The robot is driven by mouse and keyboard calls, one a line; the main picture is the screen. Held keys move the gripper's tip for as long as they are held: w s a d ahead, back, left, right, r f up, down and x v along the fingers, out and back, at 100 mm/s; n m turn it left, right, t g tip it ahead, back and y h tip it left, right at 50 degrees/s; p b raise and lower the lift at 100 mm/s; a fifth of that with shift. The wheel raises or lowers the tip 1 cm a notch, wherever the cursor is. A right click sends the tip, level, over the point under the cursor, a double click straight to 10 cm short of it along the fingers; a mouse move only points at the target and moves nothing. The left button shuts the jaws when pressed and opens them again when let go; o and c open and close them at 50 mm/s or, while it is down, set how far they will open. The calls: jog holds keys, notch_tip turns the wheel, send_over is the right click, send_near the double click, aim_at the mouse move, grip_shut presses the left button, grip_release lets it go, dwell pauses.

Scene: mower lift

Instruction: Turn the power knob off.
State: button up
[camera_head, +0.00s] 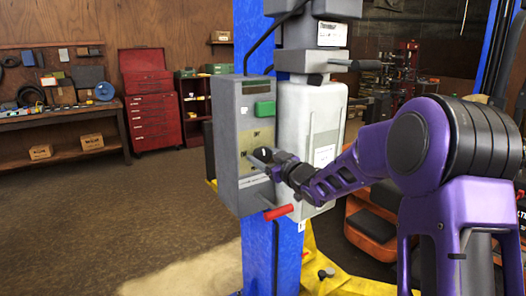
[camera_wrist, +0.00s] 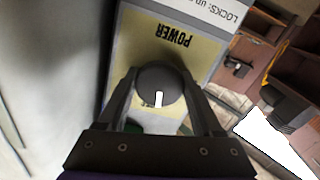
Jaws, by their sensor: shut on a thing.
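The power knob (camera_wrist: 160,84) is a round black knob with a white pointer mark, on a yellow panel labelled POWER, which appears upside down in the wrist view. The mark points toward the bottom of that view. My gripper (camera_wrist: 160,95) is shut on the knob, one finger on each side of it. In the head view my gripper (camera_head: 268,158) reaches the front of the grey control box (camera_head: 228,140) from the right. The knob (camera_head: 263,155) shows there only as a small dark spot, partly hidden by the fingers.
The box is mounted on a blue lift post (camera_head: 258,245), beside a light grey housing (camera_head: 312,115). A green button (camera_head: 265,108) sits above the knob and a red handle (camera_head: 278,212) below. An orange mower (camera_head: 372,225) stands at right. Open floor lies left.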

jog(key=shift+m+p, duration=0.6)
jog(key=shift+m, duration=0.7)
jog(key=o, duration=1.3)
jog(key=shift+o, duration=0.2)
jog(key=v, duration=1.7)
jog(key=shift+d, duration=0.25)
jog(key=shift+s, duration=0.15)
